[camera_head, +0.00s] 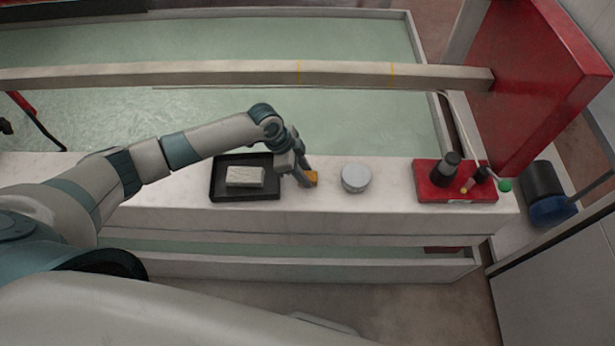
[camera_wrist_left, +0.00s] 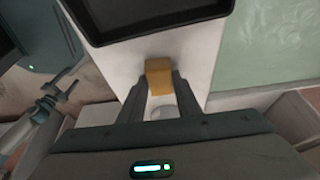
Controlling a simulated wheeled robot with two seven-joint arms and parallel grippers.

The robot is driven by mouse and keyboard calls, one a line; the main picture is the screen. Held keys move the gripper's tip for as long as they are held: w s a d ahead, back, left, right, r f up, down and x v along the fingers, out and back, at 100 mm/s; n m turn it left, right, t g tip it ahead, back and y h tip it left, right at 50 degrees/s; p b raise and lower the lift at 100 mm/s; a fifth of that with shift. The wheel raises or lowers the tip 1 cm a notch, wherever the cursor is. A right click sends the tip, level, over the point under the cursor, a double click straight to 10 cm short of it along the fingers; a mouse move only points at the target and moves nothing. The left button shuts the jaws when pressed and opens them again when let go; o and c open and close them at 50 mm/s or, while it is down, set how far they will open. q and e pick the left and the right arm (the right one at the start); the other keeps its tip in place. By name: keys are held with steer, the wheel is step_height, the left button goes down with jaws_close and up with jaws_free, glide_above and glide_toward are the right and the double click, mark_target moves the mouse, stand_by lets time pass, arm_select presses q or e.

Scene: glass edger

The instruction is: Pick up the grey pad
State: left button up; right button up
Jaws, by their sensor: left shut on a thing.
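A pale grey block-shaped pad (camera_head: 245,177) lies in a shallow black tray (camera_head: 216,188) on the white ledge. My left gripper (camera_head: 308,181) is just right of the tray, low over the ledge. It is shut on a small orange-yellow block (camera_head: 313,177), not on the grey pad. In the left wrist view the orange block (camera_wrist_left: 159,76) sits between the two fingertips, and the dark tray (camera_wrist_left: 150,32) is beyond it. I cannot tell whether the block touches the ledge.
A round light-grey disc (camera_head: 356,177) stands right of my left gripper. Farther right is a red base (camera_head: 458,195) with black knobs. A long beam (camera_head: 240,76) crosses behind the ledge. Bare ledge lies between the disc and the red base.

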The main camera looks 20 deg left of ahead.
mark_target(316, 177)
arm_select(q)
steer(key=shift+r, duration=0.6)
steer(key=r, duration=0.1)
steer(key=d+r+b, duration=0.1)
steer(key=r, duration=0.1)
steer(key=shift+s+r, duration=0.1)
steer(key=shift+r, duration=0.05)
steer(key=s+d+r+b, duration=0.2)
steer(key=d+r, duration=0.4)
steer(key=d, duration=0.4)
steer(key=shift+s+d+r, duration=0.2)
steer(key=shift+s+r, duration=0.1)
arm_select(e)
steer(key=w+a+r+t+y, duration=0.1)
steer(key=w+a, duration=0.3)
steer(key=w, duration=0.5)
steer(key=shift+w+r+t, duration=0.25)
steer(key=shift+r+t, duration=0.25)
steer(key=shift+t, duration=0.4)
steer(key=shift+s+a, duration=0.1)
steer(key=shift+s, duration=0.05)
